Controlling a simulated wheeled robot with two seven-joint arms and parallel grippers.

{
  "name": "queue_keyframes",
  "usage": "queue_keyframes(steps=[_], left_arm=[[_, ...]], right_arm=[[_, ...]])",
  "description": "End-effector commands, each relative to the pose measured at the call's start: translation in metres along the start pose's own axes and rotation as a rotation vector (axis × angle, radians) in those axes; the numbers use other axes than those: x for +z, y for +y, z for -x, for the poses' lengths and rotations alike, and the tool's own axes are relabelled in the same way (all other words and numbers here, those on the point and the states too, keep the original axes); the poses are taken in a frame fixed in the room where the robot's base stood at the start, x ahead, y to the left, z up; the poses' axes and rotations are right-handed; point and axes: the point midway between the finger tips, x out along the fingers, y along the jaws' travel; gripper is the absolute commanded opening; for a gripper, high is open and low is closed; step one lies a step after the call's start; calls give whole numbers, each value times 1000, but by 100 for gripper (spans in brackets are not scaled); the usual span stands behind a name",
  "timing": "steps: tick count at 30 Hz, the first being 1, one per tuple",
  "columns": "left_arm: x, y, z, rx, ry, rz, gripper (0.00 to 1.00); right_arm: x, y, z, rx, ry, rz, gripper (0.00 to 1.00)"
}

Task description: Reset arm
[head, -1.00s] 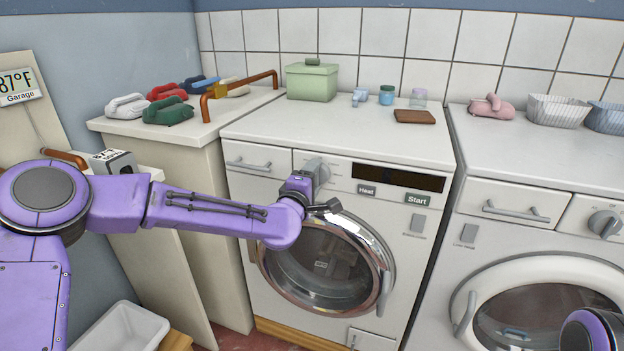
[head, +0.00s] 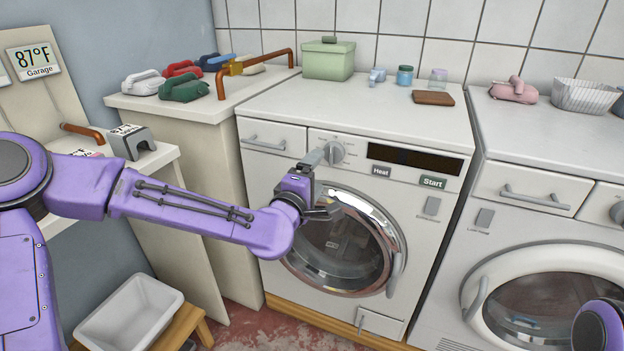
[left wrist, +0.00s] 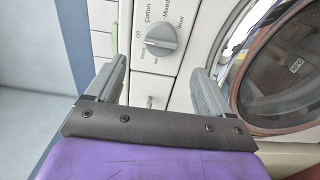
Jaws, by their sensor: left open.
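The front-loading machine (head: 350,112) has a dark display (head: 414,161), Heat and Start buttons, and a shut round chrome-rimmed door (head: 345,241) below the gripper. My right gripper is not in view.
A green box (head: 328,61), small jars and a brown block (head: 433,98) stand on the machine top. Coloured irons (head: 185,88) and a copper pipe (head: 256,65) are on the left counter. A white tub (head: 130,312) sits low left. A second machine (head: 540,205) stands right.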

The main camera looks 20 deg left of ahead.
Motion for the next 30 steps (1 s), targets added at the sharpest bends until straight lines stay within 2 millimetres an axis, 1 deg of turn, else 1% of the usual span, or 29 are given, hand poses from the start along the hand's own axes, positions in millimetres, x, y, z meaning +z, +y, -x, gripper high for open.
queue_keyframes(steps=[1, 3, 6, 17, 20, 23, 24, 26, 27, 29, 30], left_arm=[[0, 0, 8, 1, 1, 2, 81], [0, 0, 15, 1, 1, 0, 81], [0, 0, 20, 0, 1, 0, 81], [0, 0, 20, 0, 1, 0, 81], [0, -2, 21, -11, 1, -41, 81], [-2, -50, 33, -147, 0, -169, 81], [-2, -78, 42, -229, -10, -232, 81], [-4, -126, 63, -368, -31, -336, 81], [-8, -158, 81, -463, -49, -405, 81], [-16, -202, 114, -604, -79, -507, 81], [-23, -228, 140, -697, -103, -574, 81]], right_arm=[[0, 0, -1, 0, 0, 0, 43], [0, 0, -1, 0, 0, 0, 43], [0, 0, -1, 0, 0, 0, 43], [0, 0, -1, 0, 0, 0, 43], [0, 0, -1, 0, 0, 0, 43], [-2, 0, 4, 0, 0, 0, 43], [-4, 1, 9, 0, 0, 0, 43], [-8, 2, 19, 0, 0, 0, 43], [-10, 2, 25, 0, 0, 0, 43], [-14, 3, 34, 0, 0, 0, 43], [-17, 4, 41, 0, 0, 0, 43]])
